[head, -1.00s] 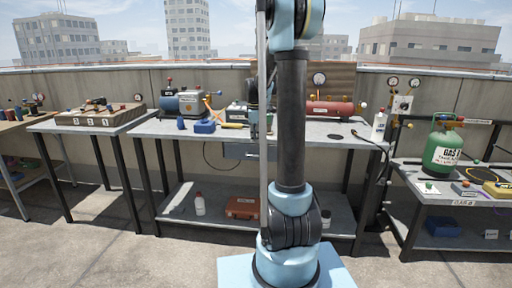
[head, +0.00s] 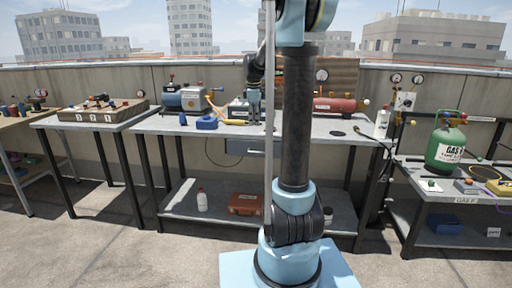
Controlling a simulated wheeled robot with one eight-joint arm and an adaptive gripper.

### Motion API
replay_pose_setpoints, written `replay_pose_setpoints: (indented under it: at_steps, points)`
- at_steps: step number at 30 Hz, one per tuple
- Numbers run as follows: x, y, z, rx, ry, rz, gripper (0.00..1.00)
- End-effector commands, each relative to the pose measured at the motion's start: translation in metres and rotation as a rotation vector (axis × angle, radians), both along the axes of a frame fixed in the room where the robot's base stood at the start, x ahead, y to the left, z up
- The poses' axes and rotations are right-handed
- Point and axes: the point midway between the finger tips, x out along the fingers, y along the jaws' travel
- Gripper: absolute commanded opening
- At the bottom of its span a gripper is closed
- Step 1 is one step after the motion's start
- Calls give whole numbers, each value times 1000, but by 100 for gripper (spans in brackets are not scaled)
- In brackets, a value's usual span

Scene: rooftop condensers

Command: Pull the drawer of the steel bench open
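The steel bench (head: 330,129) stands ahead, with a grey top, dark legs and a lower shelf. Its drawer (head: 240,147) hangs under the top near the middle and looks shut. My arm column hides the part of the bench to the right of the drawer. My gripper (head: 254,118) points down over the bench top, above and a little right of the drawer's middle. It looks apart from the drawer front. Its fingers are too small to tell whether they are open.
On the bench top are a blue clamp-like object (head: 207,122), a pump (head: 172,99), a red cylinder (head: 335,105) and a white bottle (head: 382,123). An orange case (head: 245,204) and a bottle (head: 202,201) sit on the lower shelf. The floor before the bench is clear.

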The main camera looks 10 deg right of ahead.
Motion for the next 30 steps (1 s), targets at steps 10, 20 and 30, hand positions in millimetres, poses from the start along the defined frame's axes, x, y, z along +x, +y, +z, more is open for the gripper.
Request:
replay_pose_setpoints:
  at_steps: [10, 20, 30]
  points:
    - [7, -2, -37, 0, 0, 0, 30]
    - [17, -5, -93, 0, 0, 0, 30]
    - [25, -8, -145, 0, 0, 0, 30]
